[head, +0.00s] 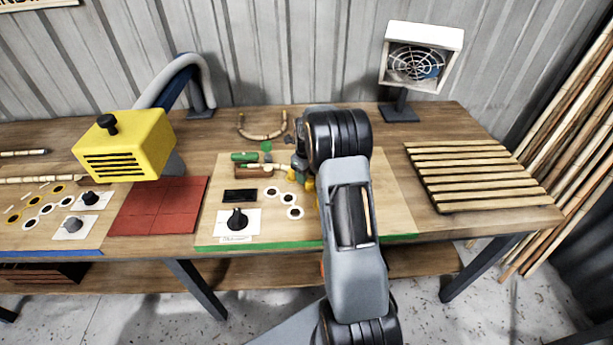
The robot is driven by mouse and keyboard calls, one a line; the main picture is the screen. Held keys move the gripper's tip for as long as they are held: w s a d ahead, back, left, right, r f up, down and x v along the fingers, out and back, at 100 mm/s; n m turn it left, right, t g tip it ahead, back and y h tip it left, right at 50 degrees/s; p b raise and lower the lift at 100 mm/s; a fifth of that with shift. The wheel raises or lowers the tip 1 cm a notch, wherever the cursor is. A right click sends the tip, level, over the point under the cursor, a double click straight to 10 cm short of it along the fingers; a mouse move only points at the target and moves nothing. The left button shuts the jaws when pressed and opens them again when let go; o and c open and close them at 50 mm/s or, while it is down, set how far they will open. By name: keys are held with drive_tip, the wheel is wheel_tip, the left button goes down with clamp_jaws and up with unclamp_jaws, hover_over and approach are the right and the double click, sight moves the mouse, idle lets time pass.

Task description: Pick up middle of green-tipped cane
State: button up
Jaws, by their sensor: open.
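A short pale cane (266,167) lies on the light work board, between a green block (245,156) and a brown block (255,174). Its right part runs behind my gripper and arm, and it is too small to tell whether a tip is green. My gripper (301,177), with yellow at its fingers, is low over the board at the cane's right end. My forearm and wrist hide part of it. It is open, and I cannot tell whether it touches the cane.
A curved cane (262,132) lies behind. A yellow heater-like box (127,144) stands left above a red mat (160,205). A slatted rack (475,174) and a fan (418,64) stand right. Knobs and white rings sit at the board's front.

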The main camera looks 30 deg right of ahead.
drive_tip(key=shift+c, duration=0.4)
clamp_jaws()
drive_tip(key=shift+r, duration=0.1)
